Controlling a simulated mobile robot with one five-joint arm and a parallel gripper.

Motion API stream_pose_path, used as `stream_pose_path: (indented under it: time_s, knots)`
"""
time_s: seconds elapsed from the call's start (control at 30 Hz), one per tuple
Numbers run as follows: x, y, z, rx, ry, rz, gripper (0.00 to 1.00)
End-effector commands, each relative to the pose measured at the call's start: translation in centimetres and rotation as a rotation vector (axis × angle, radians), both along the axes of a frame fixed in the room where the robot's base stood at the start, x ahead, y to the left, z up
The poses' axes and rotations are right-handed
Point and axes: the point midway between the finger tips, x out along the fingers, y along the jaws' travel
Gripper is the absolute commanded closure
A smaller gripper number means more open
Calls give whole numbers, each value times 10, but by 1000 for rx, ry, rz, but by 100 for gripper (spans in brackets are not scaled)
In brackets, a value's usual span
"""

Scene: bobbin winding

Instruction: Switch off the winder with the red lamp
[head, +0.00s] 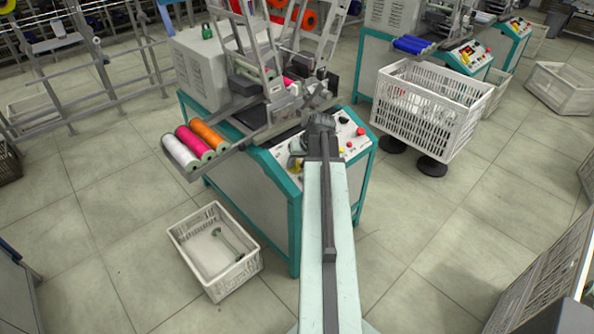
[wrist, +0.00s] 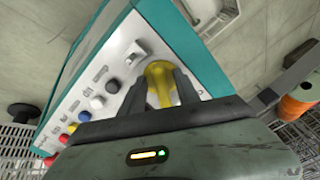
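The near winder (head: 262,195), with a teal frame and grey box, stands mid-picture in the head view. Its white panel carries a red button (head: 361,131) and smaller controls. A yellow switch handle (wrist: 160,75) sits on the panel in the wrist view. My gripper (wrist: 165,88) has one finger on each side of this handle, with little or no gap showing; whether it grips is unclear. In the head view my gripper (head: 321,125) is over the panel and hides part of it. A small green item (head: 206,31) tops the grey box. I cannot make out a lit red lamp.
Spools (head: 202,142) lie on a rack sticking out left of the winder. A white crate (head: 215,262) stands on the floor at front left. Another crate (head: 432,105) is on a stand at right. Further winders (head: 466,54) stand behind.

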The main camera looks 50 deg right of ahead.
Motion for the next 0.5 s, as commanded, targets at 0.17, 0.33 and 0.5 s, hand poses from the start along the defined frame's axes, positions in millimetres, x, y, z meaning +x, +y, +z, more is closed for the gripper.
stream_pose_path:
  time_s: [0.17,0.33,0.5]
  knots:
    - [1,0,1,0,0,0,62]
    - [1,1,1,0,0,1,98]
    - [1,1,1,-1,0,2,100]
